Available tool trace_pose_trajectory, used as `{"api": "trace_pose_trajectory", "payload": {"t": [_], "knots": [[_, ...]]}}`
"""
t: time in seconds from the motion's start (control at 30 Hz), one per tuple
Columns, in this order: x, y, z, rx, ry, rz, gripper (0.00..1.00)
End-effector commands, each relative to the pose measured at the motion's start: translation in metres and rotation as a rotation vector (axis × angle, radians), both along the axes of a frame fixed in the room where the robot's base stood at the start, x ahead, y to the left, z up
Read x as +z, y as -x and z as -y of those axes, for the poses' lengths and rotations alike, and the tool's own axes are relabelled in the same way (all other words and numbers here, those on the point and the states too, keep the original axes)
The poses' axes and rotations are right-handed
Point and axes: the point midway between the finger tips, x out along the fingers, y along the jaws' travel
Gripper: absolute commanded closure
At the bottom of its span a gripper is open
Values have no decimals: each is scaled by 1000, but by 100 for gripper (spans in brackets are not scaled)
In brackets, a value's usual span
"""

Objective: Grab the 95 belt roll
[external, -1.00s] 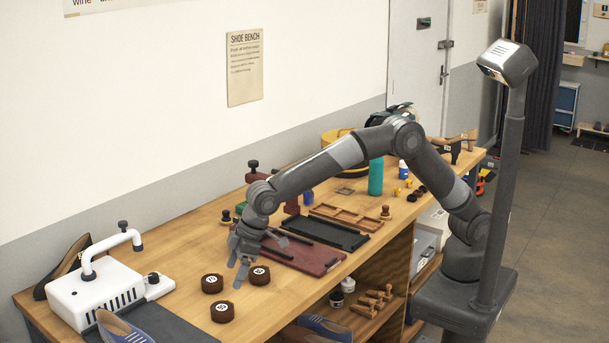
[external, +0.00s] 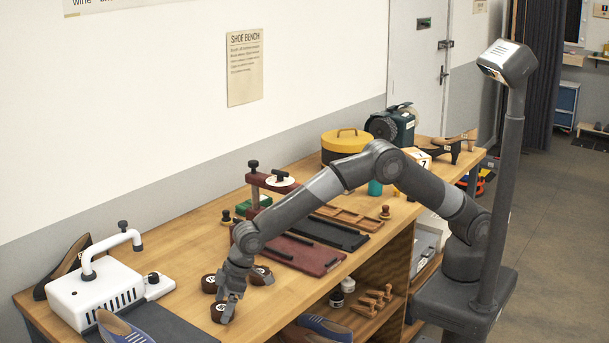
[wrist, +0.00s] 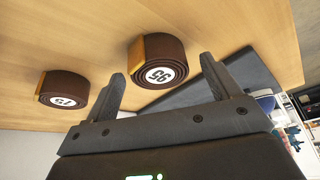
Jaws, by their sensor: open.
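The 95 belt roll (wrist: 158,62) is a dark brown coil with a tan outer end and a white round label. In the wrist view it lies ahead of my gripper (wrist: 161,72), roughly between the two spread fingers, with nothing held. In the external view my gripper (external: 227,301) is low over the bench at the front roll (external: 216,313), which appears to be this one and is partly hidden by the fingers. I cannot tell whether they touch it. A second roll (wrist: 64,88), its label seemingly 75, lies to the left in the wrist view.
A dark mat (external: 178,327) and a white machine (external: 95,296) are to the left. A red board (external: 310,256) lies to the right.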

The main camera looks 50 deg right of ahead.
Motion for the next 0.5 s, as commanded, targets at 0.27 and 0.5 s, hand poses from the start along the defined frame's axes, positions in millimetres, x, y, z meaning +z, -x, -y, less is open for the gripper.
{"api": "trace_pose_trajectory", "payload": {"t": [0.27, 0.5], "knots": [[1, 0, 0, 0, 0, 0, 28], [1, 0, 0, 0, 0, 0, 48]]}}
